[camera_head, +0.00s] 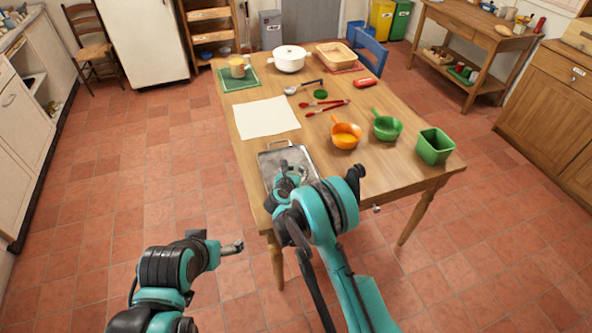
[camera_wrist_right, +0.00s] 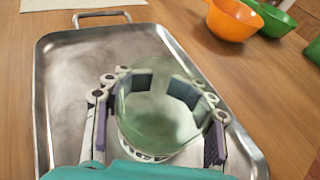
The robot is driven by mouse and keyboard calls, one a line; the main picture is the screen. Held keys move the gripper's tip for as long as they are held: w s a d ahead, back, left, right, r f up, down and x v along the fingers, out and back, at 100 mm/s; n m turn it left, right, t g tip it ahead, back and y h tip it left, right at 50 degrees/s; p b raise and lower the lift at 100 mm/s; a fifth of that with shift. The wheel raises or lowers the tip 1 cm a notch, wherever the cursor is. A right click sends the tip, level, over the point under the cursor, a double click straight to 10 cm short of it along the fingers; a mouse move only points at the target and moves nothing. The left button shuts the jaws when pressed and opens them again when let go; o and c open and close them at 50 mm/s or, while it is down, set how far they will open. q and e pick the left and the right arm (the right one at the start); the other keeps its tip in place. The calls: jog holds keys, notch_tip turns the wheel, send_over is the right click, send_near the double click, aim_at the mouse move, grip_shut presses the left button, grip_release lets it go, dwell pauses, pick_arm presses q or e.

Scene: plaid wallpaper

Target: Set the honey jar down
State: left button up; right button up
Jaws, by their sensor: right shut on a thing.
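My right gripper (camera_head: 287,172) is over the metal tray (camera_head: 303,153) at the near left of the table. In the right wrist view its fingers (camera_wrist_right: 160,95) are closed around a round, clear glass jar (camera_wrist_right: 158,112), which I take to be the honey jar. The jar looks pale green and see-through, and the tray (camera_wrist_right: 75,85) shows behind it. I cannot tell whether its base touches the tray. In the head view the jar is mostly hidden by my arm. My left gripper (camera_head: 233,247) is off the table's near left side, over the floor, too small to judge.
An orange bowl (camera_head: 346,133), a green bowl (camera_head: 387,127) and a green square tub (camera_head: 434,146) stand right of the tray. A white sheet (camera_head: 265,117) and red-handled tools lie behind.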

jog(key=shift+f, duration=0.25)
jog(key=o, duration=1.5)
jog(key=shift+r, duration=0.1)
